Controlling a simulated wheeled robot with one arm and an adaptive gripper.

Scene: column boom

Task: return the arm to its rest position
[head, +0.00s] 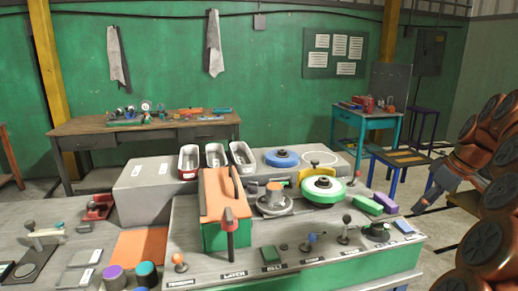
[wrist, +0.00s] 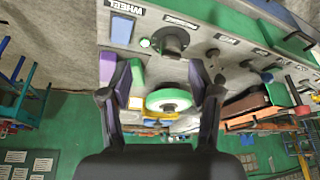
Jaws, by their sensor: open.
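My arm, copper and black, stands folded at the right edge of the head view. My gripper (head: 420,208) points down and left, just right of the bench's right end. In the wrist view my gripper (wrist: 159,78) has its two dark fingers wide apart with nothing held between them. The green-rimmed wheel (head: 322,188) shows beyond the fingers, and it also shows in the wrist view (wrist: 169,100). The gripper appears apart from everything on the bench.
The grey bench (head: 190,226) carries an orange-topped green box (head: 222,200), a blue disc (head: 282,158), several trays, knobs and levers. A blue-legged stool (head: 398,158) and teal table (head: 360,125) stand behind, near my arm. A wooden desk (head: 90,128) stands at the back left.

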